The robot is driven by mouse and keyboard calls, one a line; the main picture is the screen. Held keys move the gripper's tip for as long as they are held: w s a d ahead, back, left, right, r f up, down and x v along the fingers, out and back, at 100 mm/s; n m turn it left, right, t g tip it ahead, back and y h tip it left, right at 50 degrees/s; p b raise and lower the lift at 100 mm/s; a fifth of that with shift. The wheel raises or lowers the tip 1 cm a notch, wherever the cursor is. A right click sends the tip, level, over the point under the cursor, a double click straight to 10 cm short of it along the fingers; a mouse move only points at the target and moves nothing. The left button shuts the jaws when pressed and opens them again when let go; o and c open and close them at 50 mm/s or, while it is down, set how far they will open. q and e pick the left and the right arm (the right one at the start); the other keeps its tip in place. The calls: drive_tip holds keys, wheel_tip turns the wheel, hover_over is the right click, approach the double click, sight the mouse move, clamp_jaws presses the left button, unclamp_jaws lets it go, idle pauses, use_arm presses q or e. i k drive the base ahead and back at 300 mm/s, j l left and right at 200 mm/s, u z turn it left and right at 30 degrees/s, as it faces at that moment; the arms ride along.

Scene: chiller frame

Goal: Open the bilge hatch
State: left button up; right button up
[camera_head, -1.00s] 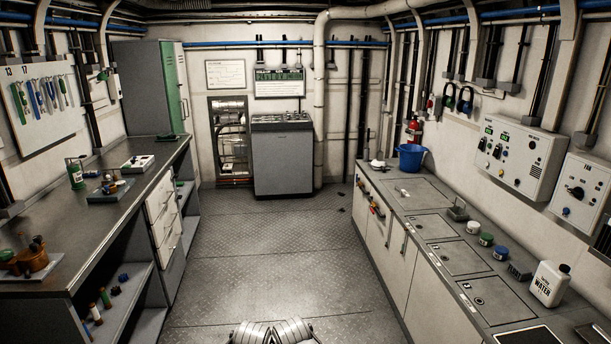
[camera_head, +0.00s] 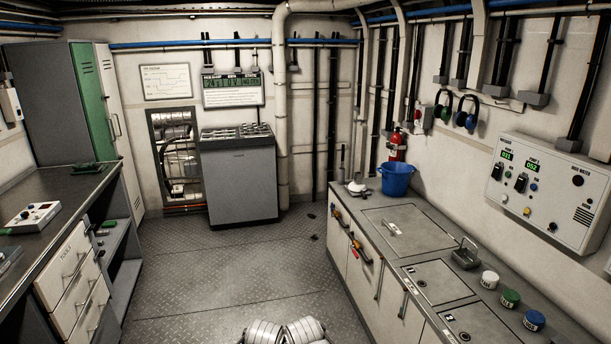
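Several flat hatch lids are set into the grey top of the long right counter. The largest lid (camera_head: 415,234) lies towards the far end and has a small pale handle. A smaller lid (camera_head: 440,284) with a round dark fitting is nearer, and another lid (camera_head: 478,326) is partly cut off by the bottom edge. All appear closed and flush. I cannot tell which is the bilge hatch, as the labels are too small to read. Neither of my grippers is in view; only silver ribbed parts, likely of my own arms, show at the bottom centre.
A blue bucket (camera_head: 397,179) stands at the counter's far end. A grey metal holder (camera_head: 466,255) and white, green and blue jars (camera_head: 510,299) stand along the wall side. A grey cabinet (camera_head: 242,180) stands at the back. The metal floor (camera_head: 220,262) between the counters is clear.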

sight(409, 232)
drive_tip(key=i+z, duration=0.1)
drive_tip(key=i, duration=0.4)
drive_tip(key=i+j+z, duration=0.1)
drive_tip(key=i, duration=0.4)
drive_tip(key=i+j+z, duration=0.15)
drive_tip(key=i, duration=0.3)
drive_tip(key=i+z, duration=0.4)
drive_tip(key=i+j+z, duration=0.15)
drive_tip(key=z, duration=0.25)
drive_tip(key=i+j+z, duration=0.25)
drive_tip(key=z, duration=0.2)
drive_tip(key=i+j+z, duration=0.2)
drive_tip(key=z, duration=0.2)
drive_tip(key=i+j+z, duration=0.25)
drive_tip(key=j+z, duration=0.3)
drive_tip(key=j, duration=0.15)
drive_tip(key=i, duration=0.05)
